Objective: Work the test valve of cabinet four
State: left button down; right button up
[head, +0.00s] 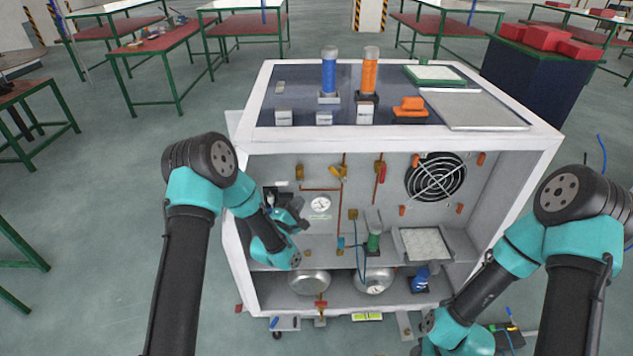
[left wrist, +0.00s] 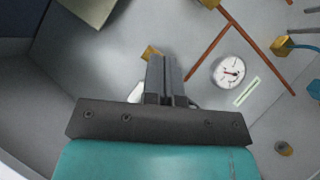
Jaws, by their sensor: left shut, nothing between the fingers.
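The white open-fronted cabinet (head: 545,150) stands in the middle of the head view; I see no number on it. On its back wall are a brass fitting (head: 299,172), a yellow-handled valve (head: 340,172), a red-handled valve (head: 381,172) and a round white gauge (head: 320,204). I cannot tell which is the test valve. My left gripper (left wrist: 161,78) is inside the cabinet's left side, shut and empty. In the left wrist view a brass fitting (left wrist: 150,53) shows just beyond its fingertips; contact is unclear. My right arm is at lower right; its fingers do not show.
A fan grille (head: 436,177) is on the back wall at right. The middle shelf holds a green cylinder (head: 374,238) and a pale tray (head: 424,243). Metal bowls (head: 309,282) lie below. Blue (head: 329,70) and orange cylinders (head: 370,72) stand on top.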

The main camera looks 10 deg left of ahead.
aim_at(329, 169)
pick_arm(q)
jog(key=s+d+r+x, duration=0.1)
jog(key=d+x, duration=0.1)
jog(key=x, duration=1)
jog(key=shift+w+d+r, duration=0.2)
jog(key=shift+w+d, duration=0.05)
jog(key=shift+d+r+m+g, duration=0.3)
jog(key=shift+r+m, duration=0.1)
jog(key=shift+m, duration=0.2)
jog(key=shift+w+d+r+m+g, duration=0.2)
jog(key=shift+d+r+m+g, duration=0.5)
jog(key=shift+m, duration=0.5)
jog(key=d+m, duration=0.1)
jog(key=d+r+m+g, duration=0.1)
jog(key=d, duration=0.1)
jog(key=shift+w+d+r+m+g, duration=0.1)
jog(key=shift+w+r+m+g, duration=0.2)
jog(key=shift+w+r+m, duration=0.1)
